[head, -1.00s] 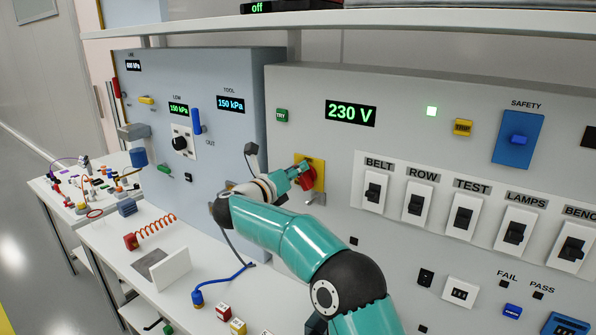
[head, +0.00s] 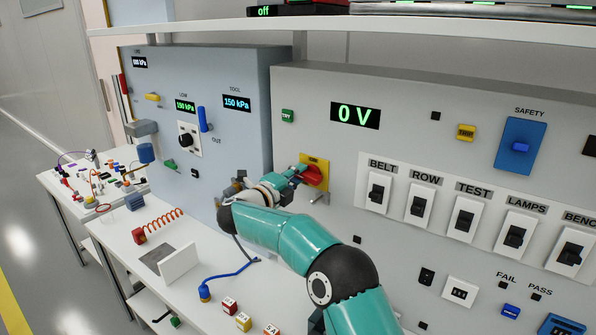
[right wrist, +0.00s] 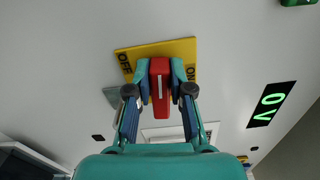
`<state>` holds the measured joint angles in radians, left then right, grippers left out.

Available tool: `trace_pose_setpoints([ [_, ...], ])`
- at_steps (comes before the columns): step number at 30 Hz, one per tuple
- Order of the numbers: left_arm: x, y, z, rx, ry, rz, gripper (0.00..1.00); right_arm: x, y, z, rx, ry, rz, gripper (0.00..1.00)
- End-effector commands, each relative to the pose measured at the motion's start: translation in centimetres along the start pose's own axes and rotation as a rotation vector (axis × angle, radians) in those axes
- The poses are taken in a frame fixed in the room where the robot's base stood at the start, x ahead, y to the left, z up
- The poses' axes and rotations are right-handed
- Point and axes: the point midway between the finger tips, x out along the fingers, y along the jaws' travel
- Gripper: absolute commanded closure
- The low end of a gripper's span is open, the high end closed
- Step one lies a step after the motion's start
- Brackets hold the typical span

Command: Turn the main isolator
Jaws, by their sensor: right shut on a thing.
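The main isolator is a red rotary handle (head: 315,175) on a yellow plate (head: 318,163) on the grey cabinet front. In the right wrist view the red handle (right wrist: 160,90) lies between my fingers, and the yellow plate (right wrist: 182,48) shows OFF at the left and ON at the right. My right gripper (head: 303,172) is shut on the handle; its fingers (right wrist: 160,78) grip both sides. The display (head: 355,115) above right reads 0 V; it also shows in the right wrist view (right wrist: 265,104). My left gripper is not in view.
A row of black switches (head: 465,220) on white plates is right of the isolator. A bluish cabinet (head: 235,140) stands to the left. The white bench (head: 190,285) below holds a blue cable (head: 232,275) and small blocks. A shelf (head: 400,27) runs above.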

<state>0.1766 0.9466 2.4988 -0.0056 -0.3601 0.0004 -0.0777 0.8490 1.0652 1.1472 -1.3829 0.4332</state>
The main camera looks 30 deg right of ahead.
Motion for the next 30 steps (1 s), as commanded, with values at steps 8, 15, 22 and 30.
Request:
trace_pose_setpoints([
  [8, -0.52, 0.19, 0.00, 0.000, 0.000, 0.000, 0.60, -0.16, 0.33, 0.29, -0.120, -0.011, 0.000, 1.00],
  [15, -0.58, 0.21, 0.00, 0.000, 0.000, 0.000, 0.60, -0.17, 0.49, 0.28, -0.150, -0.011, 0.000, 1.00],
  [22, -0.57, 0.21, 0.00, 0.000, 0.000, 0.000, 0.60, -0.18, 0.54, 0.28, -0.152, -0.011, 0.001, 1.00],
  [30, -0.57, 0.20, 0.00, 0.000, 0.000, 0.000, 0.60, -0.13, 0.52, 0.19, -0.151, -0.008, 0.001, 0.54],
])
